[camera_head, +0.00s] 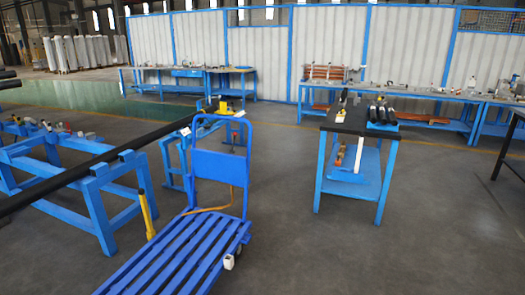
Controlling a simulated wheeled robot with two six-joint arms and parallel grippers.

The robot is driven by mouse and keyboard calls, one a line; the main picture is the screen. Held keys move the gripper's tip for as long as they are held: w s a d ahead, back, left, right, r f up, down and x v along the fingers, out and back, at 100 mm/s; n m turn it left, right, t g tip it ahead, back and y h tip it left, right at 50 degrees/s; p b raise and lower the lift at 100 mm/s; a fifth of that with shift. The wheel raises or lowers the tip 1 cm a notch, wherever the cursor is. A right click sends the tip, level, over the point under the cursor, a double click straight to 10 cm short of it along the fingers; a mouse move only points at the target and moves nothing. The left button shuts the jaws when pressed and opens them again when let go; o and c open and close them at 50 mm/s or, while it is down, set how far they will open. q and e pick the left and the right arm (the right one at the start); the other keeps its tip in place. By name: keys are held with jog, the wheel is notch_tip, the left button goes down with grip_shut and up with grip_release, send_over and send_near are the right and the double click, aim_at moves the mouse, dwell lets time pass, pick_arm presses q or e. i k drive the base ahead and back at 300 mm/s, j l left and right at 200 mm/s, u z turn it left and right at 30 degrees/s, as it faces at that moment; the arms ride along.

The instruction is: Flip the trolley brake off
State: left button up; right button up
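The blue trolley (172,262) stands in the lower middle of the camera_head view, with a slatted deck and an upright blue push handle (219,165) at its far end. A yellow lever (147,215) stands nearly upright, leaning slightly, by the deck's left side; it looks like the brake, but its lower fixing is not clear. A small white part (229,262) sits at the deck's right edge, near a partly hidden wheel. The deck's near end is cut off by the frame. Neither of my grippers is in view.
Blue trestles (95,200) carrying a long black pipe (120,150) stand close on the trolley's left. A blue workbench (353,180) with a dark top stands to the right. The grey floor (330,255) right of the trolley is clear. More benches line the back wall.

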aim_at(235, 133)
jog(key=i+u, duration=0.1)
jog(key=i, duration=0.45)
jog(key=i+l+u, duration=0.1)
jog(key=i, duration=0.45)
jog(key=i+l+u, duration=0.1)
jog(key=i, duration=0.45)
